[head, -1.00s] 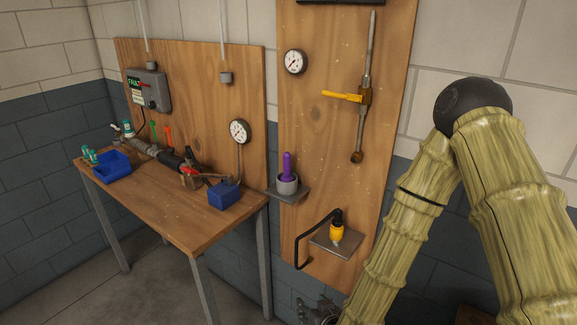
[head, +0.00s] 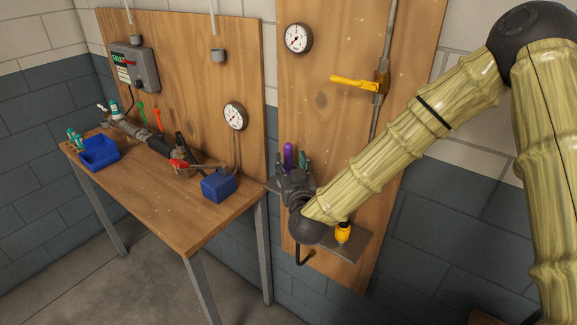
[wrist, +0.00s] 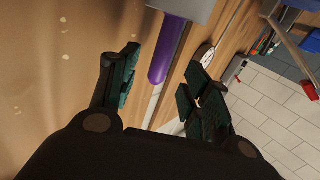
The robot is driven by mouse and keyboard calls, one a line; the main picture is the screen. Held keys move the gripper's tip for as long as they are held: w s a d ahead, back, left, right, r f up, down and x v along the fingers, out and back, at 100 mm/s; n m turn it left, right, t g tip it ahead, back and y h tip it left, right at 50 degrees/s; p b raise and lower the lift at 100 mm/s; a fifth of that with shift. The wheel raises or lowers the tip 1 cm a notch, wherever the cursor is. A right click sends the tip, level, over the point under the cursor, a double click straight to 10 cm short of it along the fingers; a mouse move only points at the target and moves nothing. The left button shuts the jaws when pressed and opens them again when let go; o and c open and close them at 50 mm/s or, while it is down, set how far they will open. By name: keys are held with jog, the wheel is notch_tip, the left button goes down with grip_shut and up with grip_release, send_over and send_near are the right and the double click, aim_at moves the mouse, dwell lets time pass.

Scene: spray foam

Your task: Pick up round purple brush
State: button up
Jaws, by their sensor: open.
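The round purple brush (head: 288,155) stands upright on the small shelf of the right wooden panel, its lower part hidden behind my gripper in the head view. In the wrist view the purple brush (wrist: 166,50) shows as a smooth rod reaching out of a grey holder (wrist: 183,8). My gripper (head: 296,165) is in front of the brush in the head view. In the wrist view my gripper (wrist: 160,88) has its two dark green-padded fingers spread, with the brush between and beyond them, its rounded end near the fingertips. Nothing is held.
A yellow bottle (head: 343,233) sits on a lower metal shelf (head: 350,247) under my arm. The workbench (head: 150,200) to the left carries blue bins (head: 98,152) and a pipe assembly. A yellow-handled valve (head: 355,84) and a gauge (head: 298,38) are above.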

aim_at(289, 156)
jog(key=shift+w+a+r+p, duration=0.1)
jog(key=shift+w+a+p, duration=0.05)
jog(key=shift+w+p, duration=0.75)
jog(key=shift+w+a+f+p, duration=0.15)
jog(key=shift+w+p, duration=0.2)
jog(key=shift+w, duration=0.6)
jog(key=shift+w+a+f+p, duration=0.15)
jog(key=shift+w+p, duration=0.2)
jog(key=shift+w, duration=0.6)
grip_shut()
